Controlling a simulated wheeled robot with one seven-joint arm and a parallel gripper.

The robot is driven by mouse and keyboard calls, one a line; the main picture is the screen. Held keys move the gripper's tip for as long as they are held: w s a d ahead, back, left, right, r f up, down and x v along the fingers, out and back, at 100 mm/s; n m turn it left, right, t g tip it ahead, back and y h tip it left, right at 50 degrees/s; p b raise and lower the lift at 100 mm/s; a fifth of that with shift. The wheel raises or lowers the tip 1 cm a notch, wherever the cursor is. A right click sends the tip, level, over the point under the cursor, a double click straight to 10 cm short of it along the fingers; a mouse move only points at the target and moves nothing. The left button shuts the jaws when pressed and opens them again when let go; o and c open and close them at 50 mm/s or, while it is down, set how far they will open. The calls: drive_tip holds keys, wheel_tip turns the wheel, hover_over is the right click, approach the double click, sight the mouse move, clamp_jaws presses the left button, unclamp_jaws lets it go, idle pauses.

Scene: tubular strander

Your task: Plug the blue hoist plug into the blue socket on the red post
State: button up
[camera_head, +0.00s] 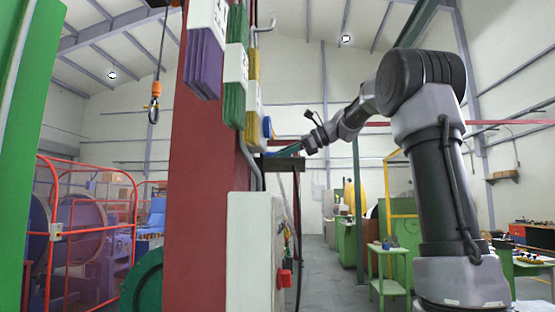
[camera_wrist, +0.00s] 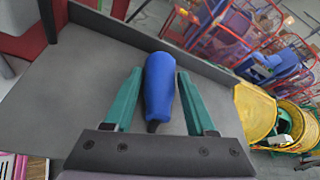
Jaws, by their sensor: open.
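The blue plug (camera_wrist: 160,85) lies on a grey shelf (camera_wrist: 75,85) in the wrist view, its narrow dark end toward my gripper. My gripper (camera_wrist: 159,74) is open, with one teal finger on each side of the plug and narrow gaps between. In the head view my gripper (camera_head: 287,150) is just above the shelf (camera_head: 282,164) beside the red post (camera_head: 196,170). I cannot make out the plug clearly there. A blue piece (camera_head: 268,127), seemingly the blue socket seen edge-on, sits on the post's right side, above the shelf; its face is hidden.
A white control box (camera_head: 252,250) with a red switch stands below the shelf. Coloured tag stacks (camera_head: 203,62) hang on the post. A hoist hook (camera_head: 154,103) hangs at left, above a red guard frame (camera_head: 85,225). Green benches (camera_head: 388,262) stand right, with open floor between.

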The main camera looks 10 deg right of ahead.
clamp_jaws()
